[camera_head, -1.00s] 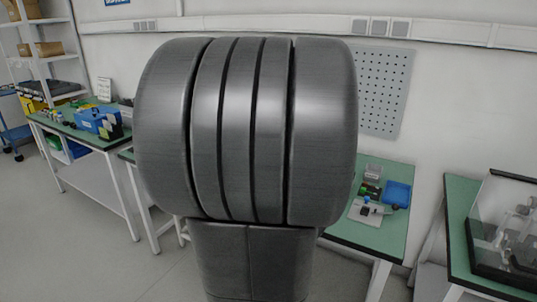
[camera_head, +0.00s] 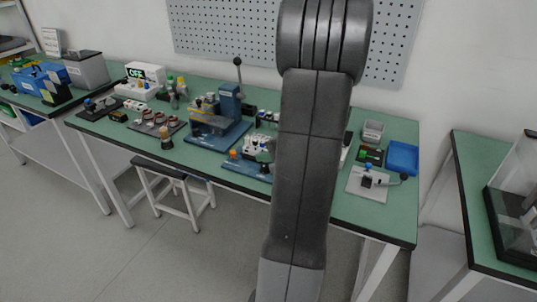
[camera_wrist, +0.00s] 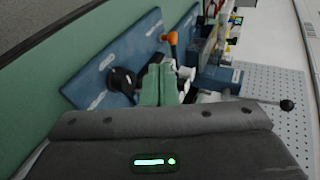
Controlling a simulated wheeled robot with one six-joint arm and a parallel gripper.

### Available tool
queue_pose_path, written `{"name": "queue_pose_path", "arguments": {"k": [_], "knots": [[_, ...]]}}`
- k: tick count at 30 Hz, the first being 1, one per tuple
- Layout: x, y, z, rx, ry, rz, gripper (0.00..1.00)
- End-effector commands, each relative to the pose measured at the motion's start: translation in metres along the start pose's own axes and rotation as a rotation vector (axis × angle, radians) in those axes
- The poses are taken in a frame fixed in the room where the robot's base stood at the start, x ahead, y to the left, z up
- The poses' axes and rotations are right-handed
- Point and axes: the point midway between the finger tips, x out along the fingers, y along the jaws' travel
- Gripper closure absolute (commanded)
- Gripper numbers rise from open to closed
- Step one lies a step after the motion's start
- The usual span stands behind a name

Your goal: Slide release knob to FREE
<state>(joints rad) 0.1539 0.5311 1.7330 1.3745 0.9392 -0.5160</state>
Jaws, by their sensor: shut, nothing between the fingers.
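In the wrist view, my gripper (camera_wrist: 160,85) shows as two green-grey fingers, side by side and shut with nothing between them. They reach over a blue baseplate (camera_wrist: 112,72). A black round knob (camera_wrist: 122,79) on that plate is just left of the fingers. An orange knob (camera_wrist: 172,38) on a dark stem lies beyond the fingertips. I cannot tell which is the release knob, and no FREE marking is readable. In the head view, an orange knob (camera_head: 233,154) shows on a blue plate left of my arm. My arm hides much of that fixture.
A blue press with a tall black-knobbed lever (camera_head: 228,100) stands left of my arm on the green bench. A blue tray (camera_head: 403,157) and a grey clamp plate (camera_head: 368,184) lie to the right. A stool (camera_head: 175,185) stands in front.

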Motion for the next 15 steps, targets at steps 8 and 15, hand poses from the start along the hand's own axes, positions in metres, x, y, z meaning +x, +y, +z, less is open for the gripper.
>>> {"name": "queue_pose_path", "arguments": {"k": [8,15], "knots": [[0.060,0.001,0.002,0.001,-0.005,0.003,1.00],[0.085,-0.017,0.001,-0.001,-0.002,0.002,1.00]]}}
